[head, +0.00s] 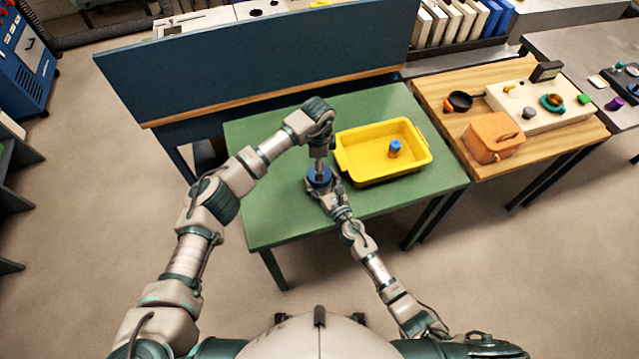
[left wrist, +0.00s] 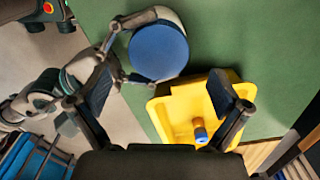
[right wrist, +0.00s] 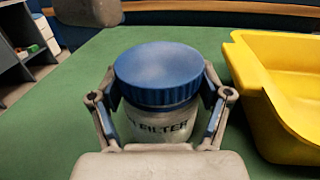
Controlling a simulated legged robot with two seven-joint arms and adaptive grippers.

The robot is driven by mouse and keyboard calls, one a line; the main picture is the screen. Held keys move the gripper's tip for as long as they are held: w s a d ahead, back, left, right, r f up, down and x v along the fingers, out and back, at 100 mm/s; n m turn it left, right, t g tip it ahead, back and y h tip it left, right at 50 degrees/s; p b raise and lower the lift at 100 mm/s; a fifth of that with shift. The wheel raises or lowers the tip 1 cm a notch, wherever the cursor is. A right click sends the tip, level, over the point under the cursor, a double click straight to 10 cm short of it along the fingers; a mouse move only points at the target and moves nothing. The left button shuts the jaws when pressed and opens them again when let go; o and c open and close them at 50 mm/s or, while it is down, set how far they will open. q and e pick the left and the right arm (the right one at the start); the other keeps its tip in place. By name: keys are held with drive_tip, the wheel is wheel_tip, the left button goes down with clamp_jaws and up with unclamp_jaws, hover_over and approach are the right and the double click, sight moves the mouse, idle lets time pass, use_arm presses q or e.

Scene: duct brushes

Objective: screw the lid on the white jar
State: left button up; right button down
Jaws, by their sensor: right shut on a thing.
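My right gripper (right wrist: 160,118) is shut around the jar's body below the lid. My left gripper (left wrist: 162,90) is open and empty, pointing down above the table near the lid. The lid lies off-centre from its fingers, toward the picture's top.
A yellow tray (head: 345,172) with a small blue object (head: 395,148) in it stands right of the jar. A blue panel (head: 270,60) rises behind the green table (head: 275,215). A wooden table (head: 440,95) with an orange case (head: 493,140) adjoins on the right.

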use_arm(q)
wheel_tip(320, 180, up, 3)
drive_tip(key=n, duration=0.3)
drive_tip(key=shift+d+r, duration=0.1)
drive_tip(key=shift+r, duration=0.1)
drive_tip(key=shift+f, duration=4)
use_arm(e)
drive_tip(key=shift+f, duration=0.1)
use_arm(q)
drive_tip(key=c, duration=1.2)
drive_tip(key=m, duration=0.3)
